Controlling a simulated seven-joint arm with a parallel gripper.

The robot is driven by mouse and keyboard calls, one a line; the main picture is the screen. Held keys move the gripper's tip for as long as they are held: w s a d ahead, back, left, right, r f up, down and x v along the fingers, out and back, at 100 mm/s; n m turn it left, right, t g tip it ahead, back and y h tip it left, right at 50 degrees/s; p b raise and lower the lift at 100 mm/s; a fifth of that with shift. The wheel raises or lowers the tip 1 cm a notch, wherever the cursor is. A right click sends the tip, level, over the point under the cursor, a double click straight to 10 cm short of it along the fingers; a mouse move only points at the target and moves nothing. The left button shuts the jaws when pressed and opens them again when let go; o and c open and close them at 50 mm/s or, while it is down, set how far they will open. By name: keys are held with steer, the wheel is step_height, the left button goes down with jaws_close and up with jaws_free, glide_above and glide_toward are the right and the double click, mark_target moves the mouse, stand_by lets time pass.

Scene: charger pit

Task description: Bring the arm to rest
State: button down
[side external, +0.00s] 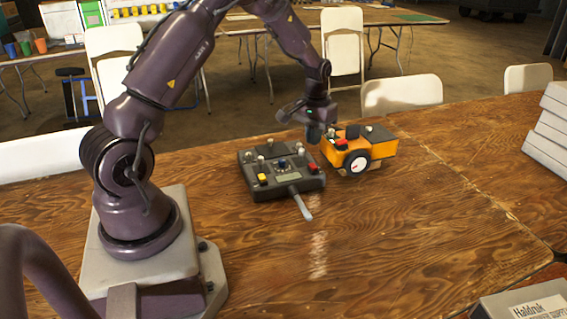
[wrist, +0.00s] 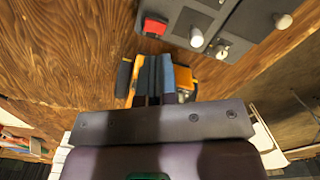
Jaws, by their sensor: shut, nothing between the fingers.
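My gripper (side external: 315,133) hangs fingers down over the table, between the dark control box and the orange unit. In the wrist view its two fingers (wrist: 154,78) lie side by side, shut with nothing between them. The orange unit (side external: 382,151) with a black top, knobs and a white round dial stands just to the right of the fingers. In the wrist view it is mostly hidden behind the gripper. Whether the fingers touch it, I cannot tell. My arm is bent over from its base at the left.
A dark control box (side external: 280,173) with knobs, a yellow and a red button and a pale lever stands left of the gripper; it also shows in the wrist view (wrist: 200,14). White boxes (side external: 548,135) are stacked at the right edge. The table's front middle (side external: 400,240) is clear.

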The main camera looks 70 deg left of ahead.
steer(key=shift+r, duration=0.25)
steer(key=shift+s, duration=0.1)
steer(key=s+d+r+m+t, duration=0.5)
steer(key=s+d+r+m, duration=0.1)
steer(key=s+d+r, duration=1.4)
steer(key=shift+d+r+t, duration=0.3)
steer(key=shift+d+r, duration=0.55)
steer(key=shift+r, duration=0.05)
